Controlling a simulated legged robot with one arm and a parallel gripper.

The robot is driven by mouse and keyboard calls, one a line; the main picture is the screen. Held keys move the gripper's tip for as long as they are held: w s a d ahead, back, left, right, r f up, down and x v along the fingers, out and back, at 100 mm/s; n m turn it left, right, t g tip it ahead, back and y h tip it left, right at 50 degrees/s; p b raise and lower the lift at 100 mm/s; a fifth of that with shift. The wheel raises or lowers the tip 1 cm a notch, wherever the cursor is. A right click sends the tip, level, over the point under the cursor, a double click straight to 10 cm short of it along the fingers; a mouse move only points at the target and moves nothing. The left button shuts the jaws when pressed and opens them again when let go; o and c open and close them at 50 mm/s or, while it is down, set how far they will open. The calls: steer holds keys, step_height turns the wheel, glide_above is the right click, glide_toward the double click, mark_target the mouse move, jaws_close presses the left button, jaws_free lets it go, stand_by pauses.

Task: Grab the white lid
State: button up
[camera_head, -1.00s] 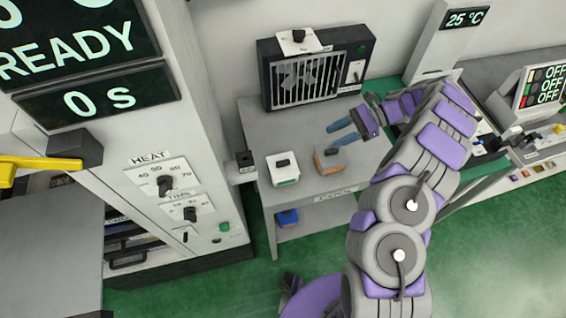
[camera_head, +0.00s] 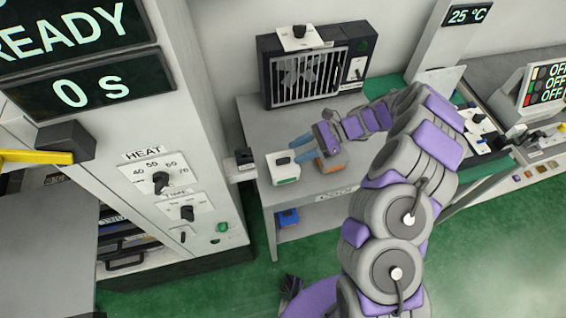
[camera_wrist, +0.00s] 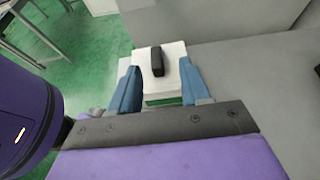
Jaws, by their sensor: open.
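The white lid (camera_head: 283,160) with a black handle sits on a white box with a green band, at the front left of the grey table. It also shows in the wrist view (camera_wrist: 172,62), its black handle upright between my fingers. My gripper (camera_head: 300,149) is open, with its blue fingertips close by the lid's right and back side in the head view. In the wrist view my gripper (camera_wrist: 160,90) has one blue finger at each side of the box. I cannot tell whether the fingers touch it.
An orange-banded box (camera_head: 331,164) stands just right of the white lid, partly behind my gripper. A fan unit with a grille (camera_head: 310,80) stands at the back of the grey table (camera_head: 250,118). A small black fixture (camera_head: 244,158) juts out at the table's left edge. A blue box (camera_head: 288,217) sits on the lower shelf.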

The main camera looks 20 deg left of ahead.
mark_target(286, 158)
steer(key=b+x, duration=0.1)
steer(key=x, duration=0.3)
steer(key=shift+s+a+f, duration=0.1)
steer(key=shift+s+a, duration=0.05)
steer(key=shift+s, duration=0.2)
steer(key=shift+c, duration=0.4)
jaws_close()
